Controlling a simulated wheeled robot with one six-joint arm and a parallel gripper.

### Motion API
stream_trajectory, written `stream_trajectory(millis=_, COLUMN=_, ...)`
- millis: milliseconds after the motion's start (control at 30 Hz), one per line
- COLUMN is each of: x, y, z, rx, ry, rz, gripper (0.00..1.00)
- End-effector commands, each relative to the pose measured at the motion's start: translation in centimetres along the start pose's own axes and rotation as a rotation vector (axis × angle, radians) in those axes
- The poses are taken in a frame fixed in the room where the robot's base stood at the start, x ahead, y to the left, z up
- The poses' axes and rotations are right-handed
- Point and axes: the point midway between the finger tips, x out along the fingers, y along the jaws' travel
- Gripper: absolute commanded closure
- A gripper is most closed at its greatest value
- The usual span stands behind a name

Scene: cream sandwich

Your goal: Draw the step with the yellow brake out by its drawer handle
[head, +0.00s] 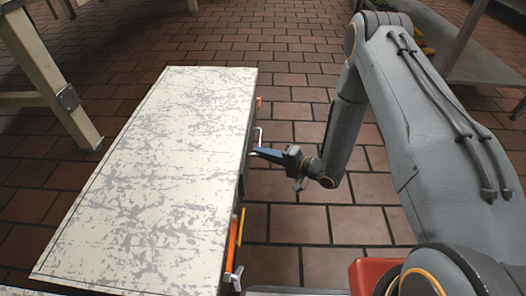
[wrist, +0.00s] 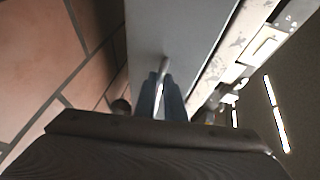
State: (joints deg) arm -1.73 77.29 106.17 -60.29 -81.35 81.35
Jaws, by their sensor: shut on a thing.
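The step (head: 165,150) is a long low unit with a worn cream and grey top, left of my arm in the head view. A thin yellow part (head: 241,224), perhaps the brake, shows on its right side near the front. My gripper (head: 256,153) is at the middle of that side. In the wrist view, my gripper (wrist: 161,92) is shut on a thin pale drawer handle (wrist: 163,68), which stands out from a grey panel (wrist: 180,30). The fingers hide the handle's lower part.
An orange part (head: 231,246) shows beside the yellow one, and a smaller orange-red part (head: 258,103) farther back. A table leg (head: 45,65) stands at left, a grey shelf (head: 465,50) at upper right. Brown tiled floor (head: 300,225) is clear right of the step.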

Motion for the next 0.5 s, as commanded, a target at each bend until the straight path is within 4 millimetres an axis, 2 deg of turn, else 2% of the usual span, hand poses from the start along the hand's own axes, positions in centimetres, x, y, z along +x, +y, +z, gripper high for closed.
stream_trajectory(millis=467, x=-0.10, y=0.23, z=0.40, rx=-0.002, ry=-0.014, rz=0.004, gripper=1.00)
stream_trajectory(millis=500, x=-0.10, y=0.24, z=0.40, rx=-0.002, ry=-0.014, rz=0.004, gripper=0.89)
